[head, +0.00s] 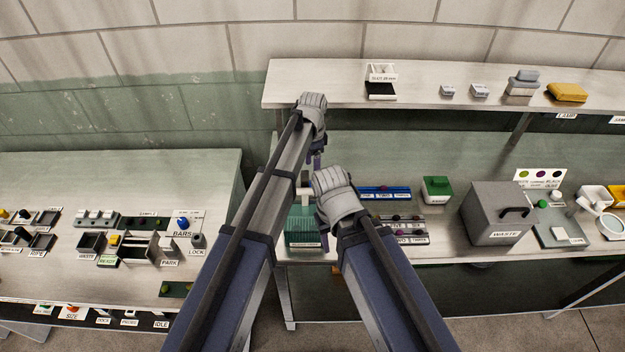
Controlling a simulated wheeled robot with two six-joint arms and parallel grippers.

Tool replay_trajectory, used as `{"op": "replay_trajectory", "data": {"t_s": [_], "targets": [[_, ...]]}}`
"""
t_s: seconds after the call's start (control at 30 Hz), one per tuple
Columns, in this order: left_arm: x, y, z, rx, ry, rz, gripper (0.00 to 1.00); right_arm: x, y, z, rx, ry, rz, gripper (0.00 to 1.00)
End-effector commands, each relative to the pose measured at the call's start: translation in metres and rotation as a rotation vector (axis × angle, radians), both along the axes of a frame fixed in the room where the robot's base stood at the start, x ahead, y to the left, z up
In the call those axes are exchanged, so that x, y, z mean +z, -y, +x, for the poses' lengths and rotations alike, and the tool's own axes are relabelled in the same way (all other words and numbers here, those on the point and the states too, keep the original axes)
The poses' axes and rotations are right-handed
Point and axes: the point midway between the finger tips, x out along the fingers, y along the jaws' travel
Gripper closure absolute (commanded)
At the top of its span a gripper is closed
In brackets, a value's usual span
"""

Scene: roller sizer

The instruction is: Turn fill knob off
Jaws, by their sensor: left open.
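I cannot make out a knob that reads as the fill knob; the small labels are mostly too blurred, and my arms cover part of the bench. My left gripper (317,157) hangs below its wrist, in front of the back shelf and above the right bench. It is open, and nothing shows between its jaws. My right wrist is lower and nearer, above a green ribbed box (303,232) on the right bench. The right gripper's jaws are mostly hidden behind that wrist, so their state does not show.
The left table (190,165) holds small bins and a blue knob (183,223) by the BARS label. A red knob (72,310) is by the SIZE label on its front. A grey WASTE box (497,212) stands on the right bench. The back shelf (335,88) rises behind.

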Motion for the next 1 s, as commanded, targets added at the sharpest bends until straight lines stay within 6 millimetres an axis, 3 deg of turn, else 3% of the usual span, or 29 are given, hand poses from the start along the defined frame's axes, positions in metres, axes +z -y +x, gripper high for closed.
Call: {"op": "replay_trajectory", "data": {"t_s": [0.2, 0.57, 1.0], "targets": [[0.0, -0.002, 0.0, -0.212, -0.004, -0.005, 0.28, 0.0, 0.0, 0.0, 0.0, 0.0, 0.0, 0.5], [-0.008, -0.002, 0.0, -0.234, -0.003, -0.005, 0.28, -0.008, 0.0, 0.0, 0.0, 0.0, 0.0, 0.5], [-0.058, -0.002, 0.0, -0.232, -0.003, -0.005, 0.28, -0.058, 0.0, 0.0, -0.002, 0.0, 0.0, 0.5]]}}
